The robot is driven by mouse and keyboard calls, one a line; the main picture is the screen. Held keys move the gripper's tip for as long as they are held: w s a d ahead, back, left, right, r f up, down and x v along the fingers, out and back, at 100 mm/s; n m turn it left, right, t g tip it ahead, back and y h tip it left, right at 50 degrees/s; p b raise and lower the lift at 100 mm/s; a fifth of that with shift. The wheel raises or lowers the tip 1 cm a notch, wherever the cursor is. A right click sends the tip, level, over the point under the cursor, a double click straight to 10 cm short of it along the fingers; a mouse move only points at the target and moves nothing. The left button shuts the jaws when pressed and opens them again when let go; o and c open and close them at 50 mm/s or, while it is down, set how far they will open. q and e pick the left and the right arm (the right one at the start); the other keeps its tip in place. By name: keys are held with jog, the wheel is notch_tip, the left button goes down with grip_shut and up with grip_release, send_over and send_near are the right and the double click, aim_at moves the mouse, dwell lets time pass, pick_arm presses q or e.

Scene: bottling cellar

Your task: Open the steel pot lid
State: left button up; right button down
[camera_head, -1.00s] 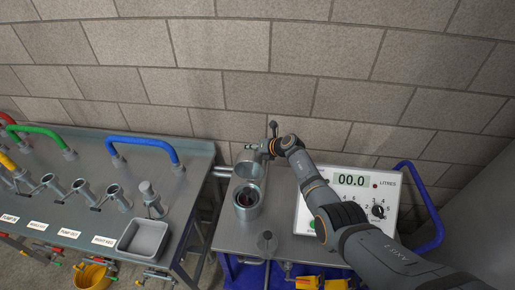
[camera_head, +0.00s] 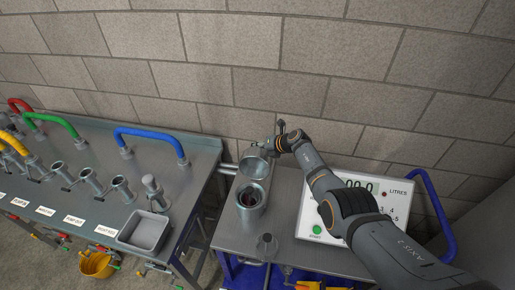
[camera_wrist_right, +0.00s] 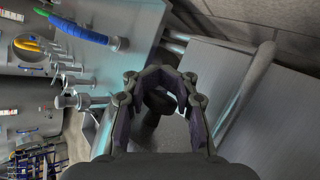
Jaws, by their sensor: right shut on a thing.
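The steel pot (camera_head: 250,204) stands on the right steel table, with its round mouth showing dark inside. Its round steel lid (camera_head: 254,167) is raised and tilted back at the pot's far side, its disc facing toward me. My right gripper (camera_head: 270,148) is at the lid's far edge, beside the wall. In the right wrist view its fingers (camera_wrist_right: 159,95) are closed around a dark, rounded part, probably the lid's knob or handle. The exact contact is hard to make out. My left gripper is not in view.
A white litre-display box (camera_head: 352,208) stands right of the pot, partly behind my right arm. The left bench has a grey tray (camera_head: 144,232), a blue hose (camera_head: 150,134) and several pipe fittings. The brick wall is close behind.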

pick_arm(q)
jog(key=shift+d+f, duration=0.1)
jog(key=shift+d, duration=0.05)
pick_arm(e)
jog(key=shift+s+d+f, duration=0.2)
jog(key=shift+s+f, duration=0.05)
jog(key=shift+f, duration=0.25)
jog(key=shift+s+d+f, duration=0.15)
jog(key=shift+s+f, duration=0.05)
jog(key=shift+f, duration=0.3)
jog(key=c, duration=1.4)
grip_release()
jog(key=shift+c, duration=0.2)
jog(key=o, duration=0.4)
jog(key=shift+s+d+r, duration=0.1)
jog(key=shift+d, duration=0.15)
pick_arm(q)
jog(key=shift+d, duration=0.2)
pick_arm(e)
jog(key=shift+o, duration=0.2)
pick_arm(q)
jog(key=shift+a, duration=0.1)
